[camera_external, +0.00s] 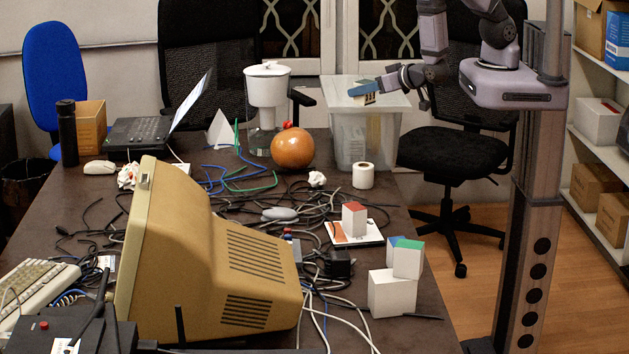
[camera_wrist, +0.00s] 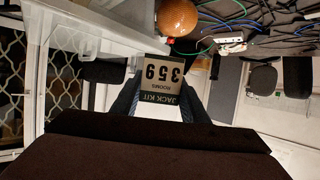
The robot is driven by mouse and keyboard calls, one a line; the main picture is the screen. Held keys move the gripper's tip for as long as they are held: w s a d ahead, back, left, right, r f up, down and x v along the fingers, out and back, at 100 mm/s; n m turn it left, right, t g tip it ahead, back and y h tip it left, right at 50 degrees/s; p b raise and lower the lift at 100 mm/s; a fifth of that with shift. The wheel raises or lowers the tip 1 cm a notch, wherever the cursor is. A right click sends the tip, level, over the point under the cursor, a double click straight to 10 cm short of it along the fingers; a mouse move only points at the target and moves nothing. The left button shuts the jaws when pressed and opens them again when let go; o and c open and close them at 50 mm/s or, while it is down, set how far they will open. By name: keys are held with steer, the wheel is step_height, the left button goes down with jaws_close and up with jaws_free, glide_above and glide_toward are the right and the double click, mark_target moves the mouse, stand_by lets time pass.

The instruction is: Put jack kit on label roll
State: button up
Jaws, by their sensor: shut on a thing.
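The jack kit (camera_wrist: 161,88) is a small box whose pale face reads "JACK KIT" and "359", upside down in the wrist view. My gripper (camera_wrist: 160,104) is shut on it, with a dark finger on each side.
The clear bin (camera_external: 362,140) stands behind the label roll. An orange ball (camera_external: 292,149) and a white-topped pitcher (camera_external: 267,90) stand to its left. Tangled cables, white cubes (camera_external: 391,293) and an old beige monitor (camera_external: 215,262) crowd the table. A black chair (camera_external: 453,155) is at the right.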

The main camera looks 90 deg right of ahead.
steer(key=b, duration=0.8)
glide_above(364, 165)
step_height(364, 165, down, 13)
steer(key=shift+f, duration=0.1)
steer(key=shift+w+f, duration=0.1)
steer(key=shift+f, duration=0.4)
steer(key=shift+f, duration=1.9)
steer(key=shift+f, duration=0.2)
steer(key=o, duration=1.1)
steer(key=shift+r, duration=0.15)
